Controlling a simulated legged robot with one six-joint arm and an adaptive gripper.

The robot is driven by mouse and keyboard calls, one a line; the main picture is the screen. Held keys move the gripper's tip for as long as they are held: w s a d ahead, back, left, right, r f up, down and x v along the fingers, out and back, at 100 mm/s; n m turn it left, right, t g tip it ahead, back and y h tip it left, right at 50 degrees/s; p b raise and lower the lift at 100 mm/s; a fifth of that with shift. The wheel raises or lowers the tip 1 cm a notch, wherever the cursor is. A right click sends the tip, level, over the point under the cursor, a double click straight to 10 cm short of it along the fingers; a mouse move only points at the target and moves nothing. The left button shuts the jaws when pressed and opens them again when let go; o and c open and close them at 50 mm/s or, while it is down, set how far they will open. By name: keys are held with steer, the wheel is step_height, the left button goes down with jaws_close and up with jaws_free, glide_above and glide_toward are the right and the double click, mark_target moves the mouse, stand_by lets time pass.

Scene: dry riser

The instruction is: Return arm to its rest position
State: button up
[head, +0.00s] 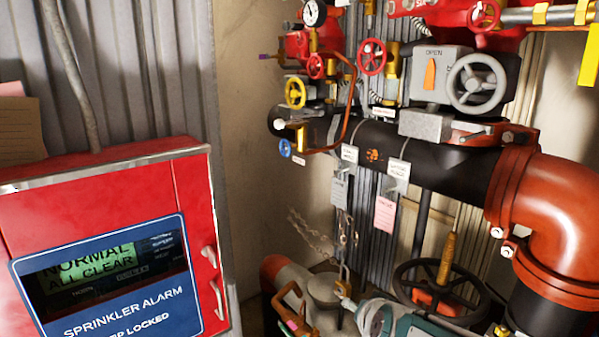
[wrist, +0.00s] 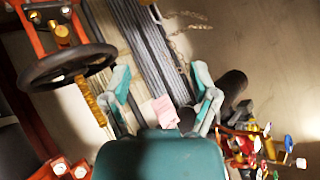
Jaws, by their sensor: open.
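My gripper (wrist: 161,78) shows in the wrist view with its two teal fingers spread apart. Nothing is between the fingers; the pipework and a pink tag (wrist: 160,112) lie in the background behind them. In the head view, teal and grey parts of my arm show at the bottom edge, right of centre, in front of the lower pipework. The rest of my arm is outside that view.
A red sprinkler alarm cabinet (head: 100,210) stands at left, closed. A black horizontal pipe (head: 435,153) with valves, gauges and hanging tags runs at right into a red elbow (head: 560,215). A dark handwheel (head: 480,305) is close to my arm. Bare wall (head: 255,200) lies between.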

steer(key=s+d+r+n+g, duration=0.1)
steer(key=s+n+g, duration=0.1)
steer(key=s, duration=0.8)
steer(key=s+d+r+n+g+h, duration=0.1)
steer(key=s+d+n+g, duration=0.1)
steer(key=s, duration=0.8)
steer(key=shift+s+d+r+n+g, duration=0.15)
steer(key=shift+s+d+n+g, duration=0.1)
steer(key=shift+n+g, duration=0.25)
